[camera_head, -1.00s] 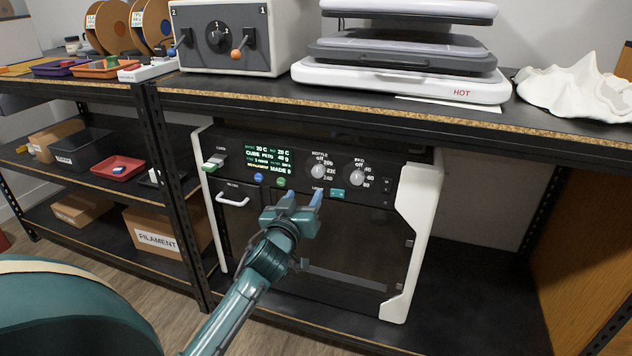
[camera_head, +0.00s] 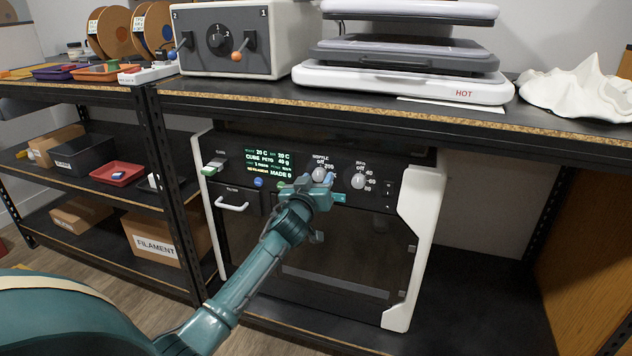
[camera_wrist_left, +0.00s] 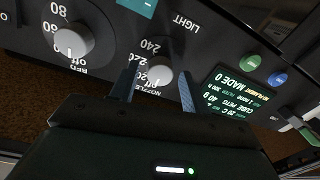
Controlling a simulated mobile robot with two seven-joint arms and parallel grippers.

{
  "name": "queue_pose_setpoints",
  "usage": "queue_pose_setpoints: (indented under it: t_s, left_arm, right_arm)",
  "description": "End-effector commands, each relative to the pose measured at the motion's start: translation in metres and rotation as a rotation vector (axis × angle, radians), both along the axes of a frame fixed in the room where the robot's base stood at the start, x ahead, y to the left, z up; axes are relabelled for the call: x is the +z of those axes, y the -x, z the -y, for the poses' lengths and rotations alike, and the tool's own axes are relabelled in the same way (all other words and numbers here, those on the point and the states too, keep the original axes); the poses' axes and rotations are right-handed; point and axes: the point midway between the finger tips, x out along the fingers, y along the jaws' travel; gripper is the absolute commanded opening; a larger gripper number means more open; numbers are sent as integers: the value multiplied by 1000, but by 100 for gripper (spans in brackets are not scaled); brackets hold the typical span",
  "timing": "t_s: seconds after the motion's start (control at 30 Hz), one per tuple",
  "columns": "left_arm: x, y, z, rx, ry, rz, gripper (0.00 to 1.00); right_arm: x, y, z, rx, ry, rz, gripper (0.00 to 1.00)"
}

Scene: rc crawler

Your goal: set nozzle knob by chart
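The printer's nozzle knob (camera_head: 319,174) is a light grey dial on the black control panel, partly covered by my gripper in the head view. In the left wrist view, the nozzle knob (camera_wrist_left: 159,74) appears upside down, with "off", "220" and "240" marks around it. My left gripper (camera_head: 322,181) is at the panel; in the wrist view its fingers (camera_wrist_left: 156,70) are open on either side of the knob, with gaps visible. The knob's exact setting is hard to read. I cannot identify a chart. My right gripper is out of view.
The bed knob (camera_head: 357,182) is just right, pointing near "off" in the wrist view. The display (camera_head: 268,163) reads "CUBE PETG" and "MADE 0". Blue (camera_head: 258,183) and green buttons are left of the gripper. The shelf edge (camera_head: 350,122) overhangs the printer.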

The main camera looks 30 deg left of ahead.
Motion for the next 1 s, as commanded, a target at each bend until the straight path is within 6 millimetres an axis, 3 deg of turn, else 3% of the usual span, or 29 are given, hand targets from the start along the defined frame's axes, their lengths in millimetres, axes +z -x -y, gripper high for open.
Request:
queue_pose_setpoints:
  t_s: [0.47,0.77,1.0]
  left_arm:
    - [0,0,0,0,0,0,7]
    - [0,0,0,0,-34,-9,7]
    - [1,0,0,1,-163,-40,7]
  right_arm:
    - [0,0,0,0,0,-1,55]
    - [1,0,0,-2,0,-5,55]
    - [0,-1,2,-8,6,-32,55]
